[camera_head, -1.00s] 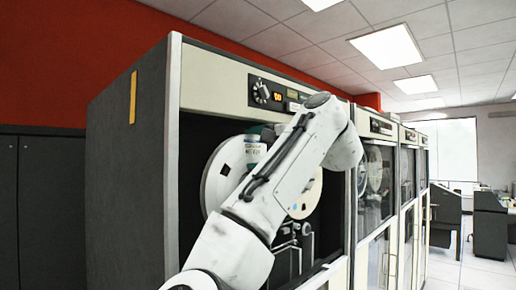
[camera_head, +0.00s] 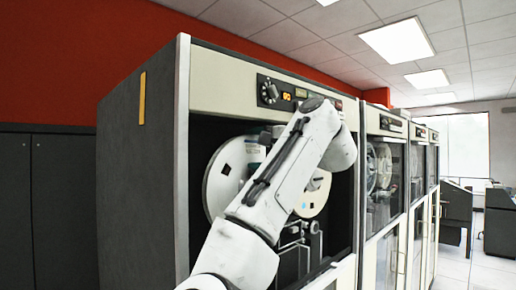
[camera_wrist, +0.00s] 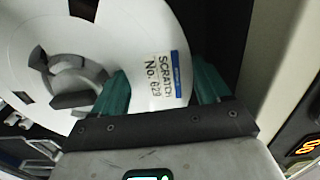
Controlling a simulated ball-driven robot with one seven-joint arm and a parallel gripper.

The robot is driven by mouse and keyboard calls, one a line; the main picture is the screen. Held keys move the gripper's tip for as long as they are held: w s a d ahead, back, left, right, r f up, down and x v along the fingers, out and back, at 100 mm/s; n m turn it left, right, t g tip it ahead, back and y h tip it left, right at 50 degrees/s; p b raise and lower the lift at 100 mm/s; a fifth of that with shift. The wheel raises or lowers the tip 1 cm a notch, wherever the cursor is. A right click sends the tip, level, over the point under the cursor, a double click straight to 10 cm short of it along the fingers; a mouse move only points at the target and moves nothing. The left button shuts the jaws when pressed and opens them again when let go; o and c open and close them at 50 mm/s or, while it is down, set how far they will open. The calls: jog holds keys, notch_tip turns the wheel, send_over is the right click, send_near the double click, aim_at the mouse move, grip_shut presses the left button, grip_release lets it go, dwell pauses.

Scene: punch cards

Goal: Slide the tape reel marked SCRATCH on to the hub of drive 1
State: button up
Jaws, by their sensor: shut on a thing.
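The white tape reel marked SCRATCH (camera_wrist: 130,40) fills the left of the wrist view, with its blue-edged label turned sideways. My gripper (camera_wrist: 160,70) is shut on this reel near its rim, with teal fingers either side of the label. A grey hub (camera_wrist: 72,78) shows at the reel's centre. I cannot tell whether the reel is seated on it. In the head view the reel (camera_head: 222,192) is upright in the open front of the nearest tape drive (camera_head: 215,80), partly behind my arm. My fingers are mostly hidden there.
A second, cream reel (camera_head: 312,198) sits to the right in the same drive, partly behind my arm. Rollers and guides (camera_head: 300,240) are below. The drive's control panel (camera_head: 290,93) is above. More glass-fronted drives (camera_head: 385,190) stand to the right.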

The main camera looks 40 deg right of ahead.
jog(key=shift+w+r, duration=0.1)
jog(key=shift+w, duration=0.3)
jog(key=o, duration=1.5)
jog(key=shift+w, duration=0.1)
jog(key=shift+f, duration=0.2)
jog(key=shift+c, duration=0.7)
jog(key=s+b, duration=0.3)
jog(key=s, duration=0.7)
jog(key=shift+d, duration=0.15)
